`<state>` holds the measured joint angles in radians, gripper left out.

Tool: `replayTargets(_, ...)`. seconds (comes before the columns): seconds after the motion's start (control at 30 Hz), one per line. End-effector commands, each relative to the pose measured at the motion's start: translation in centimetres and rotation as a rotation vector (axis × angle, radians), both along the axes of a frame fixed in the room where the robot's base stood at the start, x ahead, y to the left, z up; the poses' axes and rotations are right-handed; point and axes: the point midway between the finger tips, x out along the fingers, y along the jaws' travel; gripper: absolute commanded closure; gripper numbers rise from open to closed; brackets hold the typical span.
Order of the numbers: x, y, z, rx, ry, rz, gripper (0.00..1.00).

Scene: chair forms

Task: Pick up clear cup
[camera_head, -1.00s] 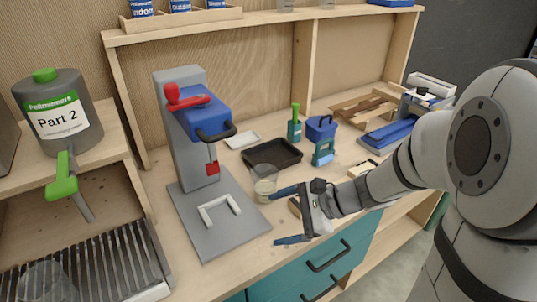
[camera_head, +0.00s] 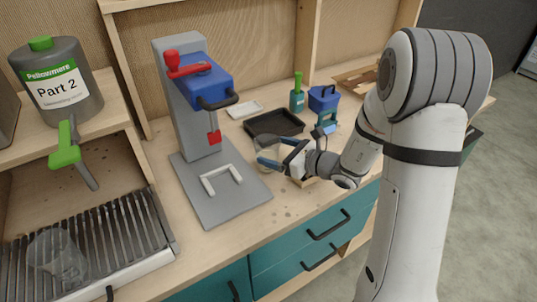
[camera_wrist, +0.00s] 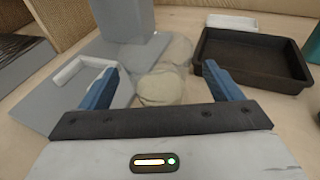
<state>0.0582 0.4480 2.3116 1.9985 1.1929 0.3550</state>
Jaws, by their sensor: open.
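A clear cup (camera_head: 268,152) with a pale yellowish tint at its base stands on the wooden bench, right of the grey press stand. In the wrist view the clear cup (camera_wrist: 162,82) shows between and just ahead of my two blue fingers. My gripper (camera_head: 264,153) is open at the cup; the fingers partly cover it in the head view. In the wrist view my gripper (camera_wrist: 161,76) has a gap on both sides of the cup.
The grey stand (camera_head: 240,197) with its blue-and-red press is close on the left. A black tray (camera_head: 273,124) lies just behind the cup. Teal drawers (camera_head: 315,235) are below.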

Motion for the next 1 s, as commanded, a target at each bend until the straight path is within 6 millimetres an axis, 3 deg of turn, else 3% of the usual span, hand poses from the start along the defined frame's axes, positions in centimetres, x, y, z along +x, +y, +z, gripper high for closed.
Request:
replayTargets(0.1,0.54,0.91,-0.17,0.0,0.0,0.002,0.15)
replayTargets(0.37,0.62,1.04,-0.25,-0.001,-0.001,0.001,0.16)
replayTargets(0.8,0.58,1.09,-0.23,-0.001,-0.001,0.002,0.52)
replayTargets(1.0,0.58,1.11,-0.19,0.0,-0.003,0.004,0.53)
